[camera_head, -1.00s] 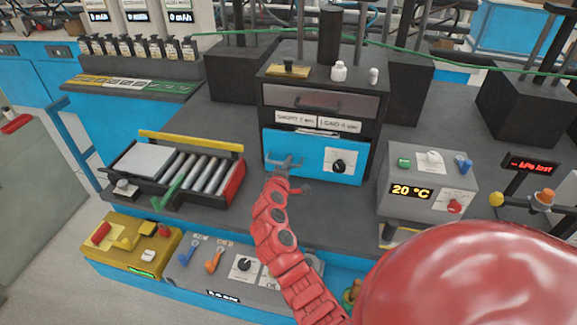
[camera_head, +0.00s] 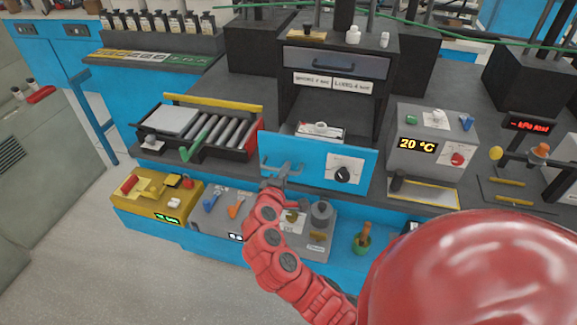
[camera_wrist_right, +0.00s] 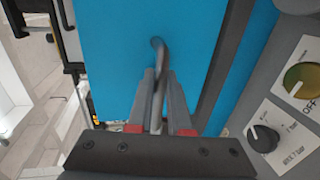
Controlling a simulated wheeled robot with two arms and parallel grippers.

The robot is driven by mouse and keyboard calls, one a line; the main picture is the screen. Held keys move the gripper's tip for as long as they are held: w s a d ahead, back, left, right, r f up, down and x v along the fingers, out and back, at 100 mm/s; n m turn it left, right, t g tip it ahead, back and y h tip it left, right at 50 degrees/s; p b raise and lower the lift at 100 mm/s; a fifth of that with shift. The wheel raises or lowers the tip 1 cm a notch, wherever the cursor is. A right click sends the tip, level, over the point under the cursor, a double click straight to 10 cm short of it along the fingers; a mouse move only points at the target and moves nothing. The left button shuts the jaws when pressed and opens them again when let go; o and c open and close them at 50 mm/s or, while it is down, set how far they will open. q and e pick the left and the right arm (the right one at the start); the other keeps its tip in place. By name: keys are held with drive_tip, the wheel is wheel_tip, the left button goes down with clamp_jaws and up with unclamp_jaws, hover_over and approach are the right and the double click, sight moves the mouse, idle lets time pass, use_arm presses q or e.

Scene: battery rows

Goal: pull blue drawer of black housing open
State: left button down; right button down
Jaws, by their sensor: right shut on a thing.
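The black housing (camera_head: 366,100) stands on the bench in the head view. Its blue drawer (camera_head: 318,172) is pulled out toward me, and its blue front is apart from the housing. Behind the front, a light item with a round part (camera_head: 320,130) shows inside. My right gripper (camera_head: 282,172) is shut on the drawer's grey handle, at the left part of the front. In the right wrist view the two fingers (camera_wrist_right: 163,100) close around the bent handle (camera_wrist_right: 160,52) against the blue face. My left gripper is not in view.
A roller tray (camera_head: 215,130) stands left of the drawer. A grey box reading 20 °C (camera_head: 432,150) stands to the right.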

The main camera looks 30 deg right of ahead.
drive_tip(key=shift+v, duration=0.9)
drive_tip(key=shift+f, duration=0.2)
drive_tip(key=c, duration=0.8)
unclamp_jaws()
drive_tip(key=shift+c, duration=0.2)
drive_tip(key=b+v, duration=0.4)
drive_tip(key=v, duration=1.3)
drive_tip(key=shift+s, duration=0.2)
drive_tip(key=shift+w+a, duration=0.1)
drive_tip(key=shift+a, duration=0.05)
